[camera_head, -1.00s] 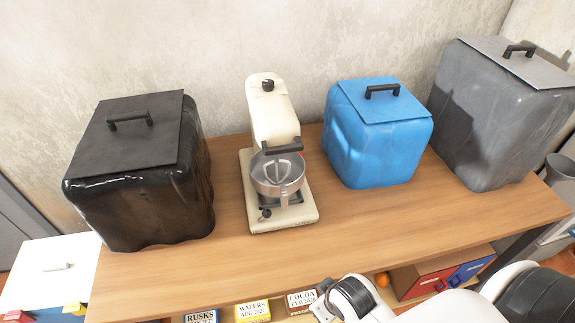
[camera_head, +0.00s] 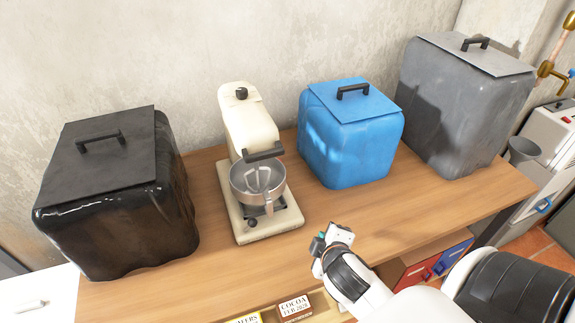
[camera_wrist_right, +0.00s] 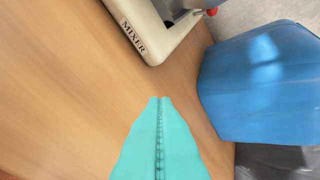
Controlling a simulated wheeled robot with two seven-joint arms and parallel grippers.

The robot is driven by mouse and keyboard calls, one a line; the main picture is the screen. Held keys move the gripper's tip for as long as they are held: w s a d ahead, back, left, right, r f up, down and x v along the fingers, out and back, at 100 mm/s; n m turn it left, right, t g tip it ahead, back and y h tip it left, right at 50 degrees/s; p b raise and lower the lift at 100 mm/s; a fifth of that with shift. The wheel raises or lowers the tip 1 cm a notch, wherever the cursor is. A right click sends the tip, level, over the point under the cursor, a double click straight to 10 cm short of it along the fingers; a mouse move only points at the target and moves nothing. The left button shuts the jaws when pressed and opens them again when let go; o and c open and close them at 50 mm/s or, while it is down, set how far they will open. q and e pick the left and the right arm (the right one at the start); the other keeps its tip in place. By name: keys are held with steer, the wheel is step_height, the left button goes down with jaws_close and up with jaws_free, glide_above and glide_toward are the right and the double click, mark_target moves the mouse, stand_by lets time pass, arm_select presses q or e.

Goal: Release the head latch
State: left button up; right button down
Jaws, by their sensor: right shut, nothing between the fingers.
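A cream stand mixer (camera_head: 248,118) stands on the wooden bench, its head lowered over a metal bowl (camera_head: 272,186). A black knob (camera_head: 241,93) sits on top of the head and a black bar handle (camera_head: 264,153) at its front. In the right wrist view the corner of the mixer base (camera_wrist_right: 150,42), lettered MIXER, shows at the top, with a small red knob (camera_wrist_right: 212,12) beyond it. I cannot tell which part is the head latch. My right gripper (camera_head: 321,240), with teal fingers (camera_wrist_right: 160,100), is shut and empty, right of and nearer than the mixer, apart from it. My left gripper is out of view.
A black bin (camera_head: 120,215) stands left of the mixer, a blue bin (camera_head: 350,140) to its right and a grey bin (camera_head: 465,110) beyond. The bench top (camera_head: 205,265) is clear in front. Boxes (camera_head: 294,307) and red and blue drawers (camera_head: 425,268) sit below.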

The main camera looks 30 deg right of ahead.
steer(key=w+d+r+n+t+y, duration=0.2)
steer(key=w+r+n+t, duration=0.5)
steer(key=n, duration=0.5)
steer(key=w+d+r+n+t+y, duration=0.1)
steer(key=w+d+r+n+t, duration=0.2)
steer(key=r+n, duration=0.7)
steer(key=w+d+f+n+g+y, duration=0.1)
steer(key=f+n, duration=0.4)
steer(key=n, duration=0.8)
steer(key=w+d+f+n+g+y, duration=0.1)
steer(key=d+f+n+g+y, duration=0.2)
steer(key=n, duration=1.1)
step_height(320, 180, down, 2)
steer(key=g+y, duration=0.1)
steer(key=g, duration=0.2)
steer(key=shift+d+n, duration=0.3)
steer(key=shift+w+f, duration=0.1)
steer(key=shift+f, duration=0.05)
steer(key=x, duration=0.4)
steer(key=p+x, duration=0.1)
steer(key=x, duration=0.4)
steer(key=p+x, duration=0.1)
steer(key=x, duration=0.3)
steer(key=shift+w+a, duration=0.2)
steer(key=shift+w, duration=0.25)
